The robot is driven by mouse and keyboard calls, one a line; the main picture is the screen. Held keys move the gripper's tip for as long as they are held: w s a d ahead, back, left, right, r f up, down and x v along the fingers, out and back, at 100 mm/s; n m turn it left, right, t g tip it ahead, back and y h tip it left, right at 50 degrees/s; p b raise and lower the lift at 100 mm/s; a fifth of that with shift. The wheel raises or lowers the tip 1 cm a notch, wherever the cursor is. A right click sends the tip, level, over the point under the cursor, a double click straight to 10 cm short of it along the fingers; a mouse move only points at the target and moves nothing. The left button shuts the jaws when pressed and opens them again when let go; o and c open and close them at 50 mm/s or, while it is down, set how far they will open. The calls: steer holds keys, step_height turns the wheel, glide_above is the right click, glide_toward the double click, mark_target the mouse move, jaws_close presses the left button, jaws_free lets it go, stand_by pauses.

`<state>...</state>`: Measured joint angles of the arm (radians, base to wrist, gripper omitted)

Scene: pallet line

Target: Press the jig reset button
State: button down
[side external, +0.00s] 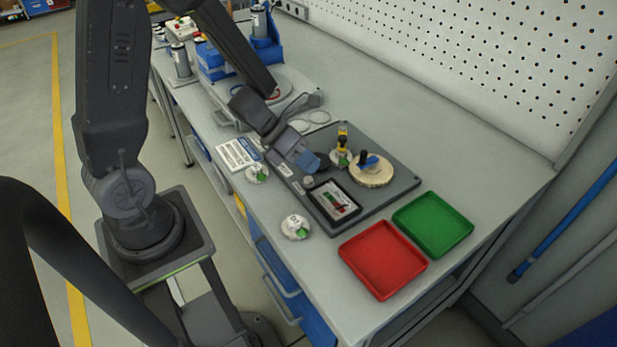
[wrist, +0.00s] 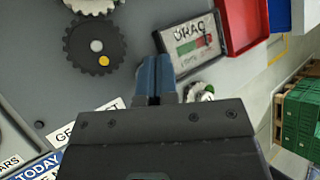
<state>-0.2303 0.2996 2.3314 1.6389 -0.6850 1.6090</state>
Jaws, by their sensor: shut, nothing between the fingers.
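My gripper (side external: 311,163) is shut and empty, its blue fingertips pointing down over the dark jig plate (side external: 388,199). A small round grey knob (side external: 308,181), which may be the reset button, stands on the plate's near side, just below the fingertips in the side view. I cannot tell whether the tips touch it. The panel also shows in the side view (side external: 334,200).
A dark gear (wrist: 94,46) and a pale disc (side external: 372,172) sit on the plate. A yellow-black part (side external: 342,138) stands behind. Loose white-green parts (side external: 295,226) lie along the front edge. A red tray (side external: 382,258) and green tray (side external: 433,223) are at right.

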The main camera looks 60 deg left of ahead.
mark_target(308, 177)
steer(key=shift+f, duration=0.15)
steer(key=shift+f, duration=0.25)
steer(key=shift+f, duration=0.55)
stand_by(0.9)
steer(key=shift+r, duration=0.95)
steer(key=shift+r, duration=2.55)
